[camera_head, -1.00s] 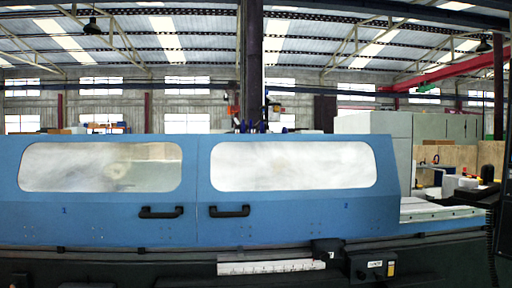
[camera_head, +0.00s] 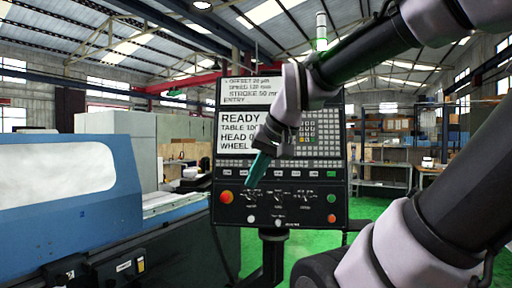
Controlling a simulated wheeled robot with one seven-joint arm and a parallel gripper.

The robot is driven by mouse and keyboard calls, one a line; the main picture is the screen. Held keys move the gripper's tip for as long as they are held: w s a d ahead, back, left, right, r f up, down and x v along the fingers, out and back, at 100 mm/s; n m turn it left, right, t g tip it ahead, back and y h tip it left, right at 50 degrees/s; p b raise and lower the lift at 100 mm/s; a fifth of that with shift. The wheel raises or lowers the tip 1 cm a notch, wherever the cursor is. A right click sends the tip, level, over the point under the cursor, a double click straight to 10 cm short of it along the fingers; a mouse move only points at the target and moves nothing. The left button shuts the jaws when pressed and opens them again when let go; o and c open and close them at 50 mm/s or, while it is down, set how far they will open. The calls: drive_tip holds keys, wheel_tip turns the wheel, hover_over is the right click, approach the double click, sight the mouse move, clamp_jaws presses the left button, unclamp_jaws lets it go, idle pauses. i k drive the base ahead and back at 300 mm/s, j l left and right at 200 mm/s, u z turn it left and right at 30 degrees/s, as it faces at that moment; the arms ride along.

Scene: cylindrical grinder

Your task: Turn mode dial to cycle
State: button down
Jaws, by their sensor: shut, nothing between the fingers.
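The control panel (camera_head: 221,178) stands on a post, with a row of small black dials along its lower part. The left dial (camera_head: 250,195), middle dial (camera_head: 278,196) and right dial (camera_head: 305,197) have labels too small to read, so I cannot tell which is the mode dial or where it points. My gripper (camera_head: 252,185) has teal fingers, shut and empty, pointing down in front of the panel just above the left dial. I cannot tell whether the tips touch it. My wrist covers part of the screen (camera_head: 237,130) and keypad.
A red-orange knob (camera_head: 226,197) sits left of the dials; a green button (camera_head: 331,198) and a red button (camera_head: 331,218) sit right. White buttons lie below the dials. The blue grinder enclosure (camera_head: 75,210) is left. Green floor (camera_head: 370,207) shows at right.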

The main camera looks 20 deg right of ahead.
sight(251, 199)
drive_tip(key=i+l, duration=0.1)
drive_tip(key=l, duration=0.3)
drive_tip(key=i+l, duration=0.15)
drive_tip(key=l, duration=0.25)
drive_tip(key=i+l, duration=0.1)
drive_tip(key=l, duration=0.3)
drive_tip(key=u, duration=0.05)
